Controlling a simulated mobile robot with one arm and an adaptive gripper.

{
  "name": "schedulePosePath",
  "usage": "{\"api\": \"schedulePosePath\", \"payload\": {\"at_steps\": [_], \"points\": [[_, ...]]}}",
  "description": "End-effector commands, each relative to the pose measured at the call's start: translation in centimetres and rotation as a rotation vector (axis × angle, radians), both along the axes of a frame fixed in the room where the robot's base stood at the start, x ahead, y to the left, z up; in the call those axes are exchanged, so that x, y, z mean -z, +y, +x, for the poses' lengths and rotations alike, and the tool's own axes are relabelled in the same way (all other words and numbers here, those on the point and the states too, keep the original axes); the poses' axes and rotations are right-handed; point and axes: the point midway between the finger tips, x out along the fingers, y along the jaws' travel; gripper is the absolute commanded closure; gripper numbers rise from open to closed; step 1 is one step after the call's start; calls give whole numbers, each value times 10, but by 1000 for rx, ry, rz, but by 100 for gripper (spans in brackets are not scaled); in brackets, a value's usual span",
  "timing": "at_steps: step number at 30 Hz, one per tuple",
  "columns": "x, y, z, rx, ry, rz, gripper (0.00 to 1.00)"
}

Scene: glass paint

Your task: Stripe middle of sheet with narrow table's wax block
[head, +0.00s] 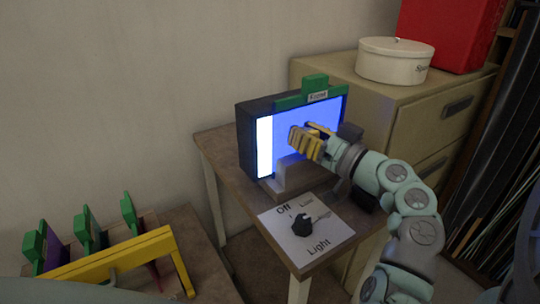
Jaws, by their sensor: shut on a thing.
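A sheet (285,128) glows blue on the front of a dark lit box standing on a brown table. A bright white strip (265,148) runs down the left side of the lit face. A green clip (315,88) with a small label sits along the top edge. My gripper (304,142), with yellow fingers, is in front of the middle of the sheet. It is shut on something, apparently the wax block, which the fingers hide. I cannot tell whether it touches the sheet.
A dark knob (302,224) sits on a white plate marked "Off" and "Light" in front of the box. A yellow rack (105,259) with several green-clipped sheets stands lower left. A cabinet (408,112) at right bears a white lidded tin (394,65) and a red box (452,30).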

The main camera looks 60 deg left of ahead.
Motion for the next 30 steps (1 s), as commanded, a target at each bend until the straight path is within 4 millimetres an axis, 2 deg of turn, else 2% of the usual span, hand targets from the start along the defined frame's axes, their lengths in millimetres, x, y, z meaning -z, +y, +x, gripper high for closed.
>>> {"api": "schedulePosePath", "payload": {"at_steps": [10, 22, 30], "points": [[1, 5, 0, -3, 1, 0, 100], [3, 2, 33, 1, -1, 1, 100], [0, 2, 41, 1, -2, 1, 100]]}}
